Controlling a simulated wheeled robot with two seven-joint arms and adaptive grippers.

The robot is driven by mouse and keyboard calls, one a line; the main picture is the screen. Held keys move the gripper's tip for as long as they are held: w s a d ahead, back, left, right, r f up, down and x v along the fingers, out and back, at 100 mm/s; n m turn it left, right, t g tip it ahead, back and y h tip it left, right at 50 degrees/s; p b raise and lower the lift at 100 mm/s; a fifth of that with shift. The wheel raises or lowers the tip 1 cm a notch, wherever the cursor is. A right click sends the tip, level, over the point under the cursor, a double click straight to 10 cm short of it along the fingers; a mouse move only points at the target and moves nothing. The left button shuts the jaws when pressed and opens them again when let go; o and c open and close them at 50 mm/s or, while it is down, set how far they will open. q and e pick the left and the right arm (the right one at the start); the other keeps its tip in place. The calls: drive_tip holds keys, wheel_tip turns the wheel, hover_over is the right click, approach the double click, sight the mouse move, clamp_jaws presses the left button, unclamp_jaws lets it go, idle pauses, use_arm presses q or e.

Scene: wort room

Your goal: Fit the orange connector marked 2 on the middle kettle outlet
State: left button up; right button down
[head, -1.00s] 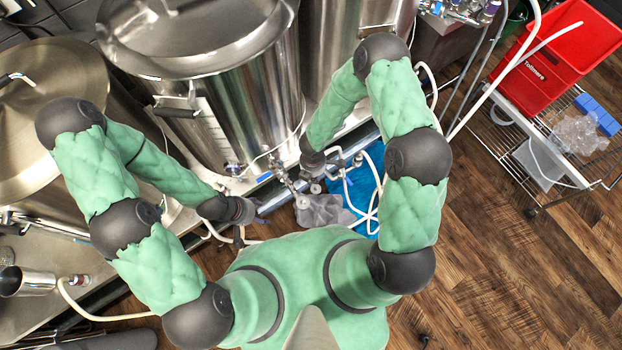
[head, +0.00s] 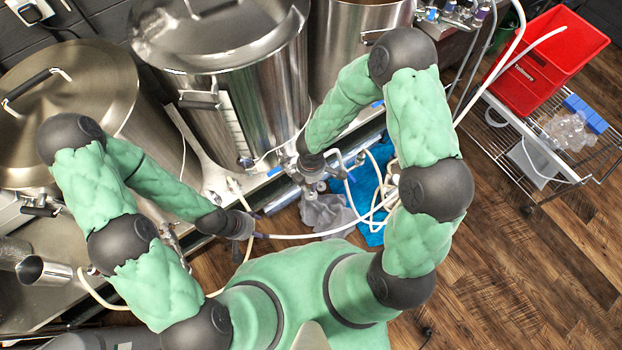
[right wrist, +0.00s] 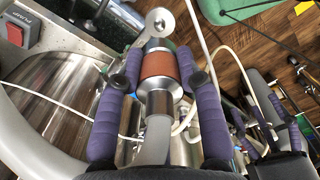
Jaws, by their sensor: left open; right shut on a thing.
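The middle kettle (head: 285,85) is a shiny steel pot at the upper centre of the head view. Several steel valves and fittings sit low along its front; which one is its outlet I cannot tell there. My right gripper (head: 312,168) is at these fittings in the head view. In the right wrist view, its purple fingers are shut on the orange-banded steel connector (right wrist: 158,70), with a pale hose (right wrist: 157,135) behind it. A steel ring-ended part (right wrist: 160,20) lies just beyond; contact is unclear. No number shows. My left gripper (head: 242,226) is open, lower left, beside a white hose.
Two other kettles (head: 60,100) (head: 345,45) flank the middle one. A blue cloth (head: 372,190) and grey cloth (head: 325,212) lie below the fittings among looped white hoses. A wire cart (head: 540,150) with a red bin (head: 550,55) stands right.

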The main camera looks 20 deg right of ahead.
wheel_tip(320, 180, down, 4)
drive_tip(key=b, duration=0.2)
drive_tip(key=shift+b, duration=0.4)
drive_tip(key=shift+f+b, duration=0.8)
drive_tip(key=shift+b, duration=0.05)
drive_tip(key=shift+f+b, duration=1.35)
drive_tip(key=shift+b, duration=0.05)
drive_tip(key=c, duration=0.7)
unclamp_jaws()
drive_tip(key=shift+c, duration=0.2)
drive_tip(key=shift+r, duration=0.15)
wheel_tip(320, 180, up, 12)
drive_tip(key=shift+f, duration=0.1)
